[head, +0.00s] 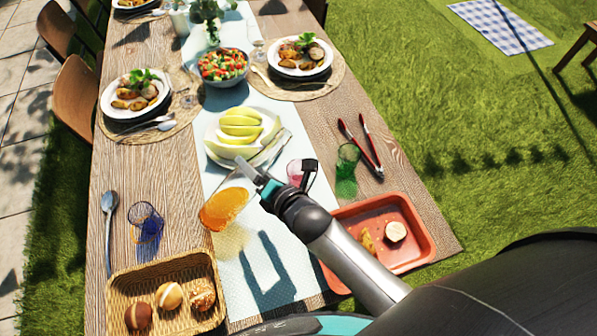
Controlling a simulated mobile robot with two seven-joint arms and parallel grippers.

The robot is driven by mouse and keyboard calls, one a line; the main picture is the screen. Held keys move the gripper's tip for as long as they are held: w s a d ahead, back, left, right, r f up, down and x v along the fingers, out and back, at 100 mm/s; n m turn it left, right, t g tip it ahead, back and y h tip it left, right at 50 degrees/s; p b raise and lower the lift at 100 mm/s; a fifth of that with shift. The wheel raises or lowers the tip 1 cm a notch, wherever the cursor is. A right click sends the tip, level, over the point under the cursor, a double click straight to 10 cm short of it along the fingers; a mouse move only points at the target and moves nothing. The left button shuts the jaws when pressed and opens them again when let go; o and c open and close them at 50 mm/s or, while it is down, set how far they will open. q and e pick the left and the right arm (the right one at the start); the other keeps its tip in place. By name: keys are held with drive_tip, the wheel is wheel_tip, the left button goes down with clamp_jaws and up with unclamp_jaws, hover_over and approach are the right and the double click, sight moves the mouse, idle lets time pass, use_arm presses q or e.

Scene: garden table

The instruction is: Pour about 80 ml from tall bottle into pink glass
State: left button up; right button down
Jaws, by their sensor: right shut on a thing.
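The tall bottle (223,209) looks clear, with orange liquid in its lower-left end. It is strongly tilted, its clear upper part rising to the right towards my right gripper (276,168). My right gripper is shut on the bottle above the table runner; the grip itself is hard to see against the plate behind. The pink glass (294,171) stands just beyond the gripper, partly hidden by a dark finger. I cannot make out any liquid in the glass or a stream. My left gripper is not in view.
A plate of yellow melon slices (213,142) lies just behind the bottle. A green glass (346,164) and red tongs (369,146) are to the right. A red tray (422,225), a bread basket (120,290) and a blue glass (146,222) stand nearer.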

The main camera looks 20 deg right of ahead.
sight(253, 184)
drive_tip(key=f+m+b, duration=0.1)
drive_tip(key=f+b, duration=0.1)
drive_tip(key=b, duration=0.1)
drive_tip(key=a+f+m+y+b, duration=0.1)
drive_tip(key=b, duration=0.2)
drive_tip(key=a+f+m+y+b, duration=0.1)
drive_tip(key=f+b, duration=0.1)
drive_tip(key=b, duration=0.1)
drive_tip(key=shift+s+f+m, duration=0.2)
drive_tip(key=shift+f+m, duration=0.1)
drive_tip(key=shift+f+b, duration=0.1)
drive_tip(key=shift+b, duration=0.45)
drive_tip(key=shift+w+d+m+y, duration=0.1)
drive_tip(key=shift+d+m+y, duration=0.05)
drive_tip(key=shift+m+y, duration=0.2)
drive_tip(key=shift+d+f+m+b, duration=0.15)
drive_tip(key=shift+f+m+b, duration=0.15)
drive_tip(key=shift+m+b, duration=0.2)
drive_tip(key=shift+r+m+y, duration=0.25)
drive_tip(key=shift+r+m, duration=0.1)
drive_tip(key=shift+r, duration=0.1)
drive_tip(key=shift+r+m+t+y+p, duration=0.3)
drive_tip(key=shift+r+p, duration=0.05)
drive_tip(key=shift+r, duration=0.1)
drive_tip(key=shift+w+d+r+m, duration=0.15)
drive_tip(key=shift+r+m, duration=0.45)
drive_tip(key=shift+r, duration=0.1)
idle(1.3)
